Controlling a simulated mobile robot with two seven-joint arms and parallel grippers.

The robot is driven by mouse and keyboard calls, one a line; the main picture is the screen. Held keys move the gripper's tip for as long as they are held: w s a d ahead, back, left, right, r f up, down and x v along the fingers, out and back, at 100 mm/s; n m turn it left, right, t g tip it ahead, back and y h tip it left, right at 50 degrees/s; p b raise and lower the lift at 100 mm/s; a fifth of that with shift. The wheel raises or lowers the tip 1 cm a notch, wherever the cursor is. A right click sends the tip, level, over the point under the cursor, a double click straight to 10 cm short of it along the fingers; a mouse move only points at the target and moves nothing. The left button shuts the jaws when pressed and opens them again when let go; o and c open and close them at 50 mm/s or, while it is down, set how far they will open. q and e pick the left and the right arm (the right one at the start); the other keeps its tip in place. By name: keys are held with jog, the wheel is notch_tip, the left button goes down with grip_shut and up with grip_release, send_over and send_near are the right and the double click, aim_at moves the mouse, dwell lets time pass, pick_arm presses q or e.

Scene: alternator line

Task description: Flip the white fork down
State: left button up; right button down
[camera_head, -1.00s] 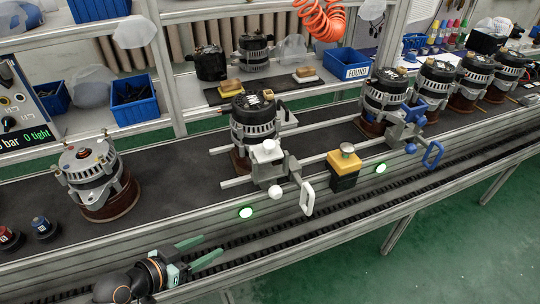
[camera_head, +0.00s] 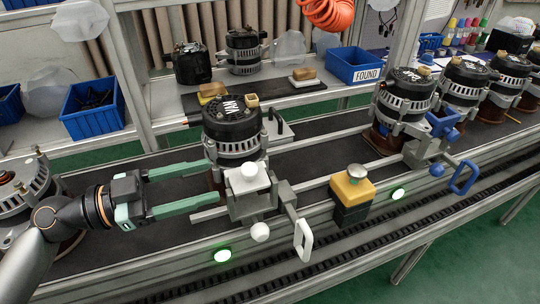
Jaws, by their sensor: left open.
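The white fork unit is a grey-and-white fixture (camera_head: 247,180) at the front edge of the belt, with a white block on top, a round white knob (camera_head: 260,232) and a white loop handle (camera_head: 303,240). It stands in front of a dark-topped alternator (camera_head: 232,125), with grey bars reaching out sideways. I cannot tell clearly which part is the fork or how it is tilted. My left gripper (camera_head: 214,188) is open and empty, its green fingers pointing right, just left of the white block. I cannot tell whether they touch it. My right gripper is not in view.
A similar fixture with a blue handle (camera_head: 464,177) stands farther right by another alternator. A yellow-and-black button box (camera_head: 352,195) sits between the fixtures. Green lamps (camera_head: 222,255) glow on the front rail. A blue bin (camera_head: 353,64) stands behind.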

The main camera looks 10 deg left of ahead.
aim_at(267, 176)
pick_arm(q)
jog(key=p+x, duration=0.4)
jog(key=x, duration=0.6)
jog(key=shift+w+d+r, duration=0.1)
jog(key=shift+r, duration=0.05)
jog(key=shift+w+d+p, duration=0.35)
jog(key=shift+d, duration=0.25)
jog(key=shift+w+d+f, duration=0.1)
jog(key=shift+f, duration=0.1)
grip_shut()
